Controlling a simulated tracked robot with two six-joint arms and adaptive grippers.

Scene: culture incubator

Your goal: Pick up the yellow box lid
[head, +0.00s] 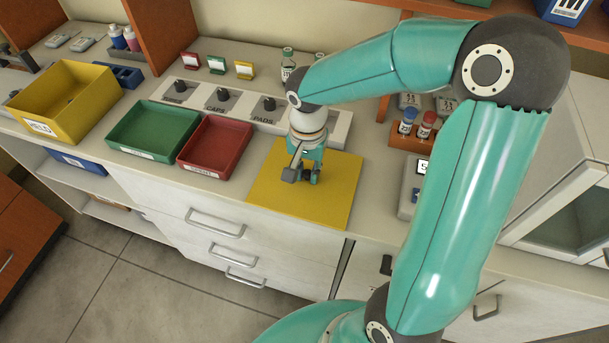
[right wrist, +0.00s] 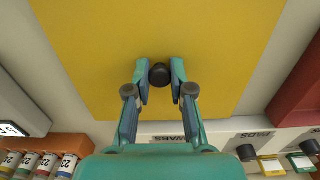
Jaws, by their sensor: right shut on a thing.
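The yellow box lid (head: 332,192) is a flat yellow square lying on the counter, right of the red tray. In the right wrist view the lid (right wrist: 215,40) fills the middle, with a dark round knob (right wrist: 159,75) standing on it. My right gripper (head: 302,176) points down over the lid. In the right wrist view its fingers (right wrist: 161,82) are closed on both sides of the knob. The open yellow box (head: 72,112), with a white label, stands at the far left of the counter. My left gripper is out of view.
A green tray (head: 153,131) and a red tray (head: 216,145) lie left of the lid. Behind it is a grey holder strip (head: 236,103) with dark knobs. A rack with capped vials (head: 408,135) stands to the right. The counter's front edge is close to the lid.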

